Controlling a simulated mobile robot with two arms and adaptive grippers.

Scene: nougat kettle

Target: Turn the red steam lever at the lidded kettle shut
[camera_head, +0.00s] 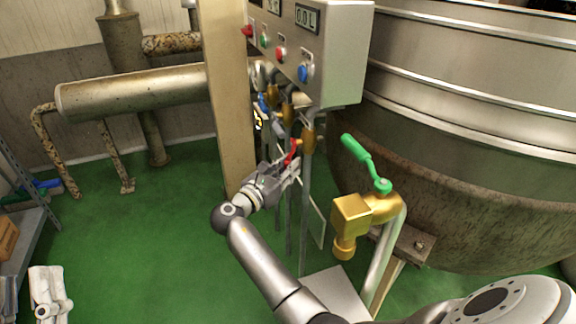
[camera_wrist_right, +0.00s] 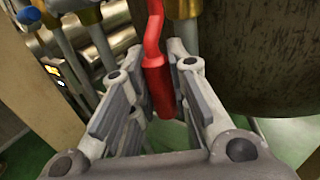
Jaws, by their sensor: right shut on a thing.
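The red steam lever (camera_head: 293,152) hangs from a brass valve below the grey control box, left of the large steel kettle (camera_head: 480,125). In the right wrist view the red handle (camera_wrist_right: 158,82) points down between the fingers. My right gripper (camera_head: 288,170) is shut on the lever's handle, one finger on each side; it also shows in the wrist view (camera_wrist_right: 160,72). The gripper hides part of the handle in the head view. At the lower left edge of the head view, part of what looks like my left gripper (camera_head: 48,295) shows, its jaws unclear.
The grey control box (camera_head: 335,60) with displays and coloured buttons hangs above the valves. A brass valve (camera_head: 352,215) with a green lever (camera_head: 358,152) stands right of my right arm. A beige post (camera_head: 228,95) is close on the left.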

